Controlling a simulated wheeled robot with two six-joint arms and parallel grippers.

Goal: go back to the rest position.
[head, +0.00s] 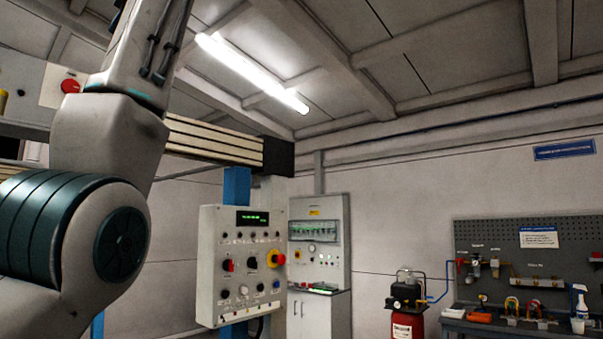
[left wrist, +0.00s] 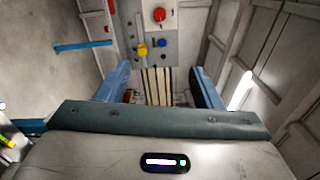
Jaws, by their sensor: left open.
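My left arm rises along the left side of the head view, bent at a large teal joint, and its upper end leaves the top edge. My left gripper is outside the head view. In the left wrist view my left gripper (left wrist: 159,70) shows two blue fingers spread well apart, with nothing between them. Beyond the fingers are pale rails and a grey panel (left wrist: 128,39) with red, blue and yellow controls; the distance to them is hard to tell. My right arm and right gripper are in neither view.
A grey control box (head: 239,262) with knobs stands right of my arm, below a ribbed gantry beam (head: 205,138). Behind it is a cabinet (head: 318,235). A red compressor (head: 404,322) and a workbench with a pegboard (head: 520,262) are at the right.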

